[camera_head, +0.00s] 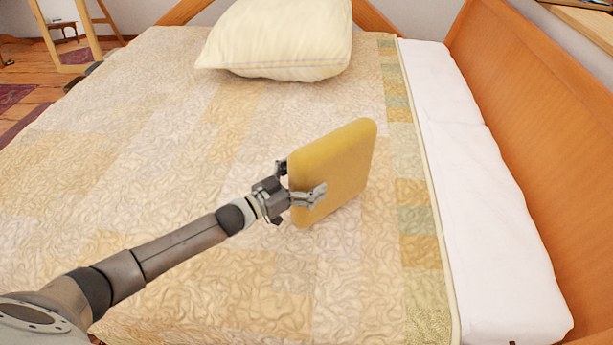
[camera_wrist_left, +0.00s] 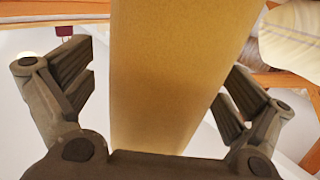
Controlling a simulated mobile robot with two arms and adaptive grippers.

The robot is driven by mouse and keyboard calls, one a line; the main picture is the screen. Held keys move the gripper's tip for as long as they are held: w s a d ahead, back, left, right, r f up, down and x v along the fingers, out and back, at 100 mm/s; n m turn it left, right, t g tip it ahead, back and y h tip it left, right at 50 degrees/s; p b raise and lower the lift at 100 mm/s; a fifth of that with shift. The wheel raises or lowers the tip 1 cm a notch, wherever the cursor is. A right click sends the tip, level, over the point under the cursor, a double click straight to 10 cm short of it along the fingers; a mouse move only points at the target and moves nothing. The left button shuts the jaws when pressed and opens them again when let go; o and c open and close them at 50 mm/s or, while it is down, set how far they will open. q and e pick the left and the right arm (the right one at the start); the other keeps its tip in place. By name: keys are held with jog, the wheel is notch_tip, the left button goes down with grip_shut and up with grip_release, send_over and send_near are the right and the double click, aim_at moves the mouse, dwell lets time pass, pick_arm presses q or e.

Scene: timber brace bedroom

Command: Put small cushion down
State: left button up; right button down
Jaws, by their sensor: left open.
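The small cushion (camera_head: 340,163) is a yellow square pad. In the head view it stands on edge, tilted, at the bed's middle right, and its lower edge seems to meet the quilt. My left gripper (camera_head: 299,182) is at its left side, with a finger on either side of it. In the left wrist view the cushion (camera_wrist_left: 180,75) fills the middle between the fingers of my left gripper (camera_wrist_left: 160,95). Gaps show on both sides, so the fingers are open around it. My right gripper is not in view.
A patterned quilt (camera_head: 150,170) covers the bed, with wide free room left of the cushion. A large cream pillow (camera_head: 280,38) lies at the far end. A white sheet (camera_head: 480,190) and an orange wooden board (camera_head: 545,130) border the right side.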

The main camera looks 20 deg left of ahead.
pick_arm(q)
jog(key=v, duration=1.2)
dwell(0.5)
